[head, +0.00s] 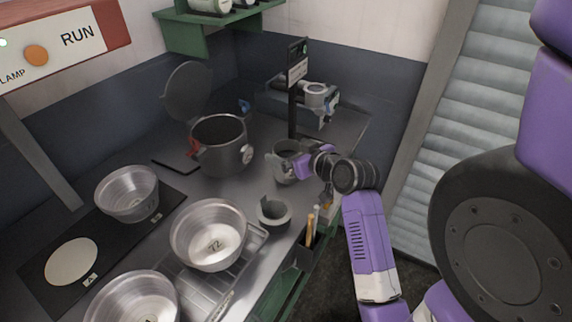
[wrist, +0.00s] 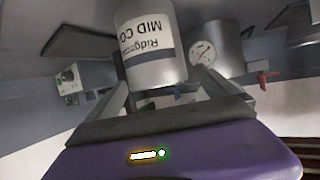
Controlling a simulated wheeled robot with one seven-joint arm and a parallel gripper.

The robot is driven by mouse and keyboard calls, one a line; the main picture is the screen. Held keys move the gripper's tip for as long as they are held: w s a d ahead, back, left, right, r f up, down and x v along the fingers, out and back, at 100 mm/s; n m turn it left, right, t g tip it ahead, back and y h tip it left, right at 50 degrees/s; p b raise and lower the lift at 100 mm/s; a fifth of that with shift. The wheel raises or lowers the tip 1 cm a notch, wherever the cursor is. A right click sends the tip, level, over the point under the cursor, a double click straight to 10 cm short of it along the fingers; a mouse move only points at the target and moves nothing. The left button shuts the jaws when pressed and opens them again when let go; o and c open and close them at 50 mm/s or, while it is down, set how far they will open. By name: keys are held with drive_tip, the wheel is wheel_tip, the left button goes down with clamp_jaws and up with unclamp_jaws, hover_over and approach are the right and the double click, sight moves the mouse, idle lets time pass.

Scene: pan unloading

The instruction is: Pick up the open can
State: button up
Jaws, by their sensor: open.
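The open can (head: 286,148) is a grey metal cylinder standing upright on the steel counter, right of the large pot. In the wrist view the can (wrist: 150,45) is close and large, with a white label that appears upside down. My gripper (head: 283,165) is open at the can, coming from the right. In the wrist view my gripper's fingers (wrist: 160,88) spread to either side of the can's near end. I cannot tell whether they touch it. Part of the can is hidden by my gripper in the head view.
A large pot (head: 221,158) with a raised lid stands left of the can. A small grey cup-like holder (head: 273,213) is in front. Metal pans (head: 207,234) fill the front left. A black post with a sign (head: 297,65) rises behind the can.

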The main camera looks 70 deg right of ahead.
sight(281, 146)
drive_tip(key=p+x, duration=0.1)
drive_tip(key=x, duration=0.4)
drive_tip(key=shift+s+d, duration=0.1)
drive_tip(key=shift+c, duration=0.2)
drive_tip(key=c, duration=1.8)
drive_tip(key=shift+r, duration=0.1)
drive_tip(key=shift+c, duration=0.9)
